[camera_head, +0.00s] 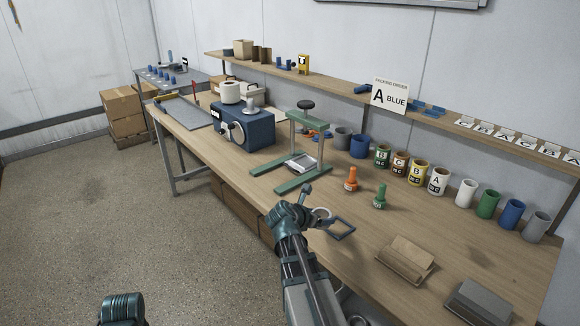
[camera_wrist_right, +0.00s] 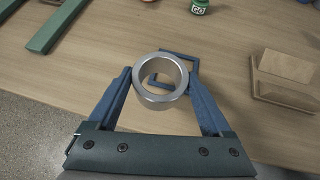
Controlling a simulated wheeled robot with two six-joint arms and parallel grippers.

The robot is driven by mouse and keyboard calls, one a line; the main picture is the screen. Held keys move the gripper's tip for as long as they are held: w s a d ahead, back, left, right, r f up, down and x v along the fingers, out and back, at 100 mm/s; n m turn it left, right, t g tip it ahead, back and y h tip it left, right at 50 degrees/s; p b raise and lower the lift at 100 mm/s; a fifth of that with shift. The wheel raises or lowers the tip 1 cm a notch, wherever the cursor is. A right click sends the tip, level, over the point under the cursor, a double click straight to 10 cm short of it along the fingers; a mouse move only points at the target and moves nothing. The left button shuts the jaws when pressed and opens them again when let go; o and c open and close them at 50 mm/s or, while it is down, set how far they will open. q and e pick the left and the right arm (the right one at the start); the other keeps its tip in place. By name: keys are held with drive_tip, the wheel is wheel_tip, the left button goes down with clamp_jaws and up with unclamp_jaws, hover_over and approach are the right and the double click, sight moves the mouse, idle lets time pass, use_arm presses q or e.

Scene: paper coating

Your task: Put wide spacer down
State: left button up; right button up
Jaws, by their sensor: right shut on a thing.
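The wide spacer, a silver metal ring (camera_wrist_right: 141,92), sits between the two blue fingers of my right gripper (camera_wrist_right: 160,78) in the right wrist view. The fingers press on its left and right sides, and its open hole faces the camera. In the head view the right gripper (camera_head: 314,207) is over the front part of the wooden bench, with the ring (camera_head: 322,212) showing pale at its fingers. A dark blue square frame (camera_head: 343,236) is just beyond the ring, partly hidden by it in the wrist view. I cannot tell the ring's height above the bench. My left gripper is not in view.
A green press stand (camera_head: 307,125) and a blue machine (camera_head: 246,129) are to the left. Orange (camera_head: 351,180) and green (camera_head: 380,197) gauges stand behind. A wooden block (camera_head: 406,258) and a grey block (camera_head: 479,301) are at right. Several cups line the back.

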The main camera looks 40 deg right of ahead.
drive_tip(key=w+d, duration=0.1)
drive_tip(key=w, duration=0.3)
drive_tip(key=w+d+f+b, duration=0.1)
drive_tip(key=w+d, duration=0.1)
drive_tip(key=w, duration=0.3)
drive_tip(key=w+d, duration=0.2)
drive_tip(key=w, duration=0.2)
drive_tip(key=shift+w+d+f, duration=0.15)
drive_tip(key=shift+w+f, duration=0.05)
drive_tip(key=shift+w, duration=0.2)
drive_tip(key=f+b, duration=0.4)
drive_tip(key=shift+w+d, duration=0.2)
drive_tip(key=shift+w, duration=0.2)
drive_tip(key=shift+r, duration=0.2)
drive_tip(key=shift+f, duration=0.15)
drive_tip(key=o, duration=1.2)
